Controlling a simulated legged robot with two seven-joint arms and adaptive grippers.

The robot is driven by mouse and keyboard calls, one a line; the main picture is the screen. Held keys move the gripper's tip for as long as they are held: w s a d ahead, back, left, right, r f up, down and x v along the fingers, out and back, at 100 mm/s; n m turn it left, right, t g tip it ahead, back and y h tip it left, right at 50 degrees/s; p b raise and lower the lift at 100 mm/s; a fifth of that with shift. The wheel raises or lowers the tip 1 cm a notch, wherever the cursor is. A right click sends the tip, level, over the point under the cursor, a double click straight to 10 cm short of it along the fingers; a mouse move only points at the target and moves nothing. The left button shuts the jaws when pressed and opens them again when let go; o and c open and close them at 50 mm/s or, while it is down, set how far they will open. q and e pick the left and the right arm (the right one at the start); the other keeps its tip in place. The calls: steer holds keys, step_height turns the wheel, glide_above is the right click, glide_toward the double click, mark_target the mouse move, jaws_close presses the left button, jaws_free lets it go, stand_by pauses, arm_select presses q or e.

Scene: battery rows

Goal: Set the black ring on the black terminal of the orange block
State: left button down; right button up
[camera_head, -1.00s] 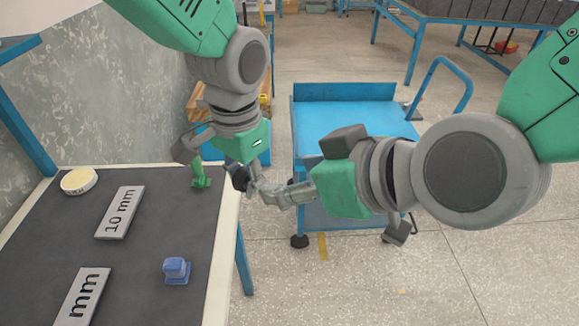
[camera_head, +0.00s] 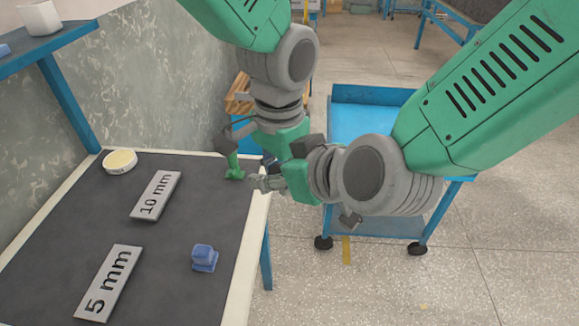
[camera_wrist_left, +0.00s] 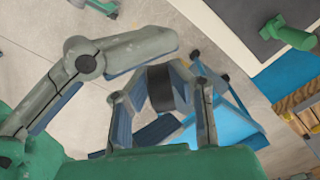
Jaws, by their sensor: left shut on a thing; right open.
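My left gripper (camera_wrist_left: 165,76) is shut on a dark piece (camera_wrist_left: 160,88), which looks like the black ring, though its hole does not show. In the head view my left gripper is mostly hidden behind my right one. My right gripper (camera_head: 258,183) is open beside it, its fingertips over the right edge of the table. A grey finger of it seems to show in the left wrist view. A green upright piece (camera_head: 234,168) stands at the table's far right corner, and in the left wrist view (camera_wrist_left: 292,34) too. I see no orange block with a black terminal.
The dark-topped table (camera_head: 75,225) holds a "10 mm" plate (camera_head: 155,195), a "5 mm" plate (camera_head: 108,283), a blue block (camera_head: 204,258) and a round cream-topped disc (camera_head: 120,161). A blue cart (camera_head: 375,97) stands beyond the arms. A wooden crate (camera_head: 240,100) is behind.

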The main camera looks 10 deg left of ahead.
arm_select(q)
steer(key=shift+d, duration=0.1)
arm_select(e)
steer(key=c, duration=1)
arm_select(q)
steer(key=c, duration=1.4)
jaws_free()
arm_select(e)
steer(key=shift+c, duration=0.4)
arm_select(q)
steer(key=shift+r, duration=0.1)
